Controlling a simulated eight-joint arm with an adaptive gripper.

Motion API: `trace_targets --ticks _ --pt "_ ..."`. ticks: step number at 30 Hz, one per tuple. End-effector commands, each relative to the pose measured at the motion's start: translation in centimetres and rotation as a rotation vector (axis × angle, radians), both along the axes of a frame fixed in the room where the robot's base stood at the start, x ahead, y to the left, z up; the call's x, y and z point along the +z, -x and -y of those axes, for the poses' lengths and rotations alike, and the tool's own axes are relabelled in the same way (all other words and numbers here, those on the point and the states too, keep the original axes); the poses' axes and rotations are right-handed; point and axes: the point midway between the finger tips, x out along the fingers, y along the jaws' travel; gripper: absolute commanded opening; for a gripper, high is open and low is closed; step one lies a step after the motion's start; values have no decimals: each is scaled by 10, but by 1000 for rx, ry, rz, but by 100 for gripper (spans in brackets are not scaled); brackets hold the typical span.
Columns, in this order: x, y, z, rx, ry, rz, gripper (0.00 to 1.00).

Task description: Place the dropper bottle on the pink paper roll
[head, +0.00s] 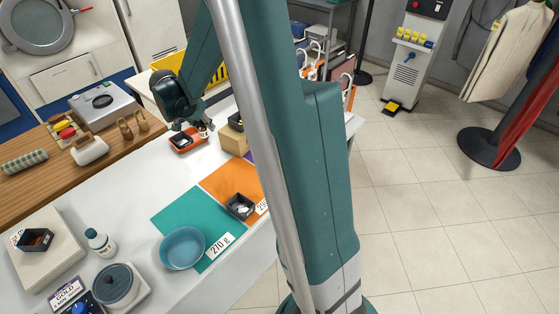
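My gripper (190,128) points down, low over a small orange-red tray (187,143) on the white counter. A small pale item with a reddish part (204,131) shows at its fingertips; it is too small to tell if it is the dropper bottle or if the fingers are shut on it. A white bottle with a dark cap (101,243) stands upright at the lower left, apart from my gripper. A pale, off-white roll (89,150) lies on the wooden counter; I cannot tell if it is the pink paper roll. No clearly pink roll shows.
A green patterned roll (24,162), small brown bottles (125,129) and a grey device (103,104) are on the wooden counter. A blue bowl (182,248) and small black tray (240,207) stand on coloured mats. My arm hides the counter's right part. The white counter's left middle is clear.

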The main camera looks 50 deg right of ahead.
Motion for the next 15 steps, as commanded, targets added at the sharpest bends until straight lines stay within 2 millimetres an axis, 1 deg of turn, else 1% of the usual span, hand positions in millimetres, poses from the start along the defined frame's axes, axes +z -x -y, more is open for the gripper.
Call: trace_targets --ticks 1,3,11,15 --pt "2 15 14 -34 0 1 4" --pt "4 33 31 -76 1 1 4" --pt "9 104 85 -236 2 5 4" --pt "12 144 109 -323 4 6 4"
